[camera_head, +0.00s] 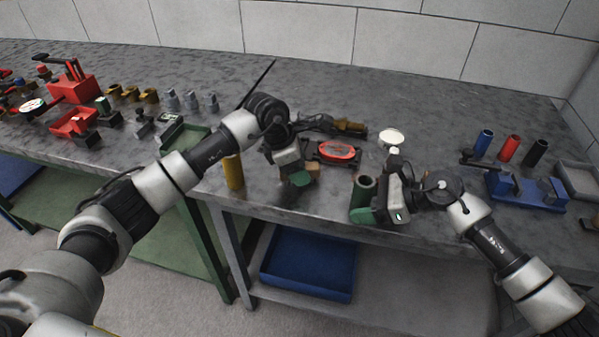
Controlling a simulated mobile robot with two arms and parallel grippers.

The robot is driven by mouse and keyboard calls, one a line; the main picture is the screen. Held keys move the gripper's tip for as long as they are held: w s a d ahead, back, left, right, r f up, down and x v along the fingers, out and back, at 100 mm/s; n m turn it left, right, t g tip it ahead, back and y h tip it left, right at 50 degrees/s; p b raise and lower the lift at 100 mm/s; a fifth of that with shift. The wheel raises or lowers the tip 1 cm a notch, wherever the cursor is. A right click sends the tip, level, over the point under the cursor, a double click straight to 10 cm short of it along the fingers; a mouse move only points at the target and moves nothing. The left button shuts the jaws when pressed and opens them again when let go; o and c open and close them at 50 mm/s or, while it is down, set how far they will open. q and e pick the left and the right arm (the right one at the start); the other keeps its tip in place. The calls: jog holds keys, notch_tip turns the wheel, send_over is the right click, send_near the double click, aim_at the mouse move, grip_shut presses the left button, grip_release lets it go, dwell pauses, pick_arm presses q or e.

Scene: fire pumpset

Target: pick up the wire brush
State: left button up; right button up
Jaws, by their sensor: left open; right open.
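A long dark item with a brown handle (350,127), which may be the wire brush, lies on the grey bench behind a red oval item. My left gripper (297,179) is open near the bench's front edge, in front and to the left of that item and apart from it. A small brown piece shows beside its fingers; I cannot tell what it is. My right gripper (376,214) is open at the front edge, beside a dark green cylinder (364,187). Its wrist hides part of the bench behind it.
The red oval item (338,151) lies between the grippers. A yellow cylinder (233,172) stands left of my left gripper. Blue, red and black cylinders and a blue vise (526,192) are at right. Red tools and small fittings crowd the left. The back of the bench (330,85) is clear.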

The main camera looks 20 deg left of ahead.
pick_arm(q)
jog(key=shift+d+f, duration=0.15)
jog(key=shift+f, duration=0.15)
jog(key=shift+f, duration=0.25)
dwell(0.4)
jog(key=c, duration=1.1)
jog(key=shift+r, duration=0.1)
jog(key=shift+c, duration=0.2)
notch_tip(320, 180, up, 10)
jog(key=shift+r, duration=0.2)
jog(key=o, duration=0.5)
jog(key=shift+c, duration=1.4)
